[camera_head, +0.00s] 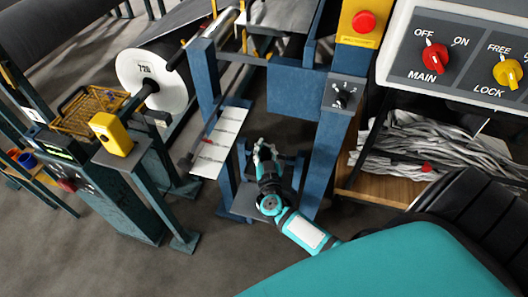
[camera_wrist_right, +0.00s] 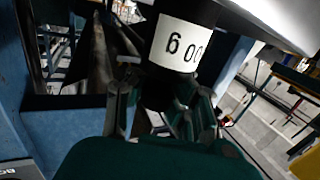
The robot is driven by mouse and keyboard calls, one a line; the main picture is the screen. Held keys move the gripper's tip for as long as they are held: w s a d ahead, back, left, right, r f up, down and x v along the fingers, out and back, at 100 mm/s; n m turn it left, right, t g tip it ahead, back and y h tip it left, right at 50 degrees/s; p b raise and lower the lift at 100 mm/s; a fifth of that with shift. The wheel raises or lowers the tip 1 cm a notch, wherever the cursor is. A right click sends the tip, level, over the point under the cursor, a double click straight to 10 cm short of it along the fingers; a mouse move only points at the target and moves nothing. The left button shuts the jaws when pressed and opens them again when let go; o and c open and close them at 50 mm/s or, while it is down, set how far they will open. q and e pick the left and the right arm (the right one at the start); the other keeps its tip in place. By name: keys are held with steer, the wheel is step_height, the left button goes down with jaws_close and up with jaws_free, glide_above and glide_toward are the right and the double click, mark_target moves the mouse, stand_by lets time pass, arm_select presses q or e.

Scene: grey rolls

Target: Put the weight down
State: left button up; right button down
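The weight (camera_wrist_right: 178,42) is a dark cylinder with a white label, partly readable as "6 00", at the upper middle of the right wrist view. Its lower dark part sits between the two fingers of my right gripper (camera_wrist_right: 160,112), which appears shut on it; the exact contact is in shadow. In the head view my right gripper (camera_head: 264,152) reaches in between the blue posts of a machine frame, above a low dark base. I cannot make out the weight clearly there. My left gripper is not in view.
Blue posts (camera_head: 330,150) stand close to the right of my gripper, and a slatted light panel (camera_head: 219,142) to its left. A wooden shelf with grey strips (camera_head: 440,150) is at the right. Grey floor is open in front.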

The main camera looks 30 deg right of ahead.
steer(key=shift+w+f, duration=0.1)
steer(key=shift+f, duration=0.55)
steer(key=shift+f, duration=0.15)
steer(key=c, duration=1.4)
jaws_free()
steer(key=v, duration=1.2)
